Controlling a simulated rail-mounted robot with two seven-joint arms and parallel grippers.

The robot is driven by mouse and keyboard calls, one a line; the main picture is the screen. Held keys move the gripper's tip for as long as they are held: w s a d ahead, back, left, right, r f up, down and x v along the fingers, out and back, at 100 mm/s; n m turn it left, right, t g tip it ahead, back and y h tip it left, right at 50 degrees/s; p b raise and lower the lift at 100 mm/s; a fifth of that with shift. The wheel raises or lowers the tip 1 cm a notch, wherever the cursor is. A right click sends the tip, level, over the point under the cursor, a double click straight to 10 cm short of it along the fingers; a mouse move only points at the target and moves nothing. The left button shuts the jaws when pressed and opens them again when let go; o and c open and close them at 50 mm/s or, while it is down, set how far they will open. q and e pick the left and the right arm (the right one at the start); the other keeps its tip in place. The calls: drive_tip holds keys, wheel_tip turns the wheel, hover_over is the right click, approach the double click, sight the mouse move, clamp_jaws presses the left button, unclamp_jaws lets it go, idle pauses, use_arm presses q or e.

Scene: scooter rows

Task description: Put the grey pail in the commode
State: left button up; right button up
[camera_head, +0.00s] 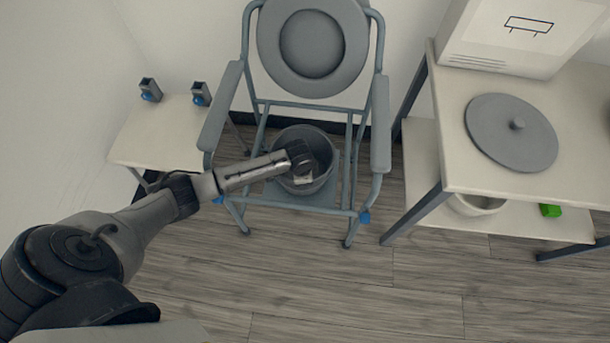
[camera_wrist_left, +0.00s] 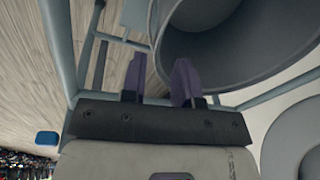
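The grey pail (camera_head: 318,137) stands inside the frame of the blue-grey commode (camera_head: 380,125), low between its legs. The commode's round seat (camera_head: 346,45) is tilted up against its back. My left gripper (camera_head: 302,168) is over the pail's near side. In the left wrist view its two purple fingers (camera_wrist_left: 160,82) are apart, one inside the pail (camera_wrist_left: 225,50) and one outside, with the pail's wall between them. I see a gap, so the fingers do not look closed on the wall. My right gripper is not in view.
A small white table (camera_head: 165,135) with two small grey-blue parts stands left. A white table (camera_head: 580,120) at right holds a round grey lid (camera_head: 511,133) and a white box (camera_head: 510,40). Its lower shelf holds a pale bowl (camera_head: 476,205) and a green block (camera_head: 550,210). The front floor is clear.

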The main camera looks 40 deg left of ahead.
use_arm(q)
wheel_tip(320, 180, up, 5)
drive_tip(key=p, duration=0.2)
drive_tip(key=shift+h, duration=0.6)
drive_tip(key=s+d, duration=0.7)
drive_tip(key=shift+f, duration=0.35)
drive_tip(key=s+d+r+n+t, duration=0.1)
drive_tip(key=s+r+n, duration=0.2)
drive_tip(key=s, duration=0.6)
drive_tip(key=s+r+n, duration=0.3)
drive_tip(key=s+r, duration=0.3)
drive_tip(key=s, duration=0.4)
drive_tip(key=shift+s+d+t+y, duration=0.3)
drive_tip(key=shift+d+t, duration=0.1)
wheel_tip(320, 180, up, 58)
drive_tip(key=p, duration=5.7)
drive_tip(key=shift+f, duration=0.15)
